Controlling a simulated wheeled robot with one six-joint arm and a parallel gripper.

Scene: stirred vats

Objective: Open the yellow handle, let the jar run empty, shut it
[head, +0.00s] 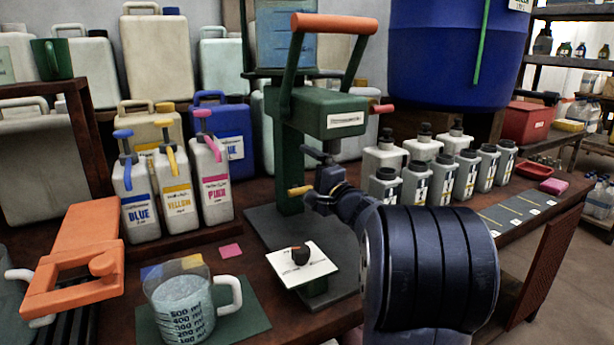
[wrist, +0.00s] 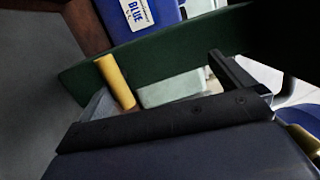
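The yellow handle (head: 300,190) is a short bar at the front of the green stand (head: 330,112), beside my gripper (head: 316,180). In the wrist view the yellow handle (wrist: 115,80) lies between my spread fingers (wrist: 162,80), close to the left one. My gripper is open; I cannot tell whether it touches the handle. The clear jar (head: 286,38) sits on top of the stand and holds blue liquid; the orange lever partly covers it, and its top is out of view.
A measuring jug (head: 182,305) with pale contents stands on a green mat (head: 245,325) at front left. A white card (head: 302,265) with a dark knob lies below the handle. Blue, yellow and pink pump bottles (head: 178,190) stand left; several white bottles (head: 418,180) stand right.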

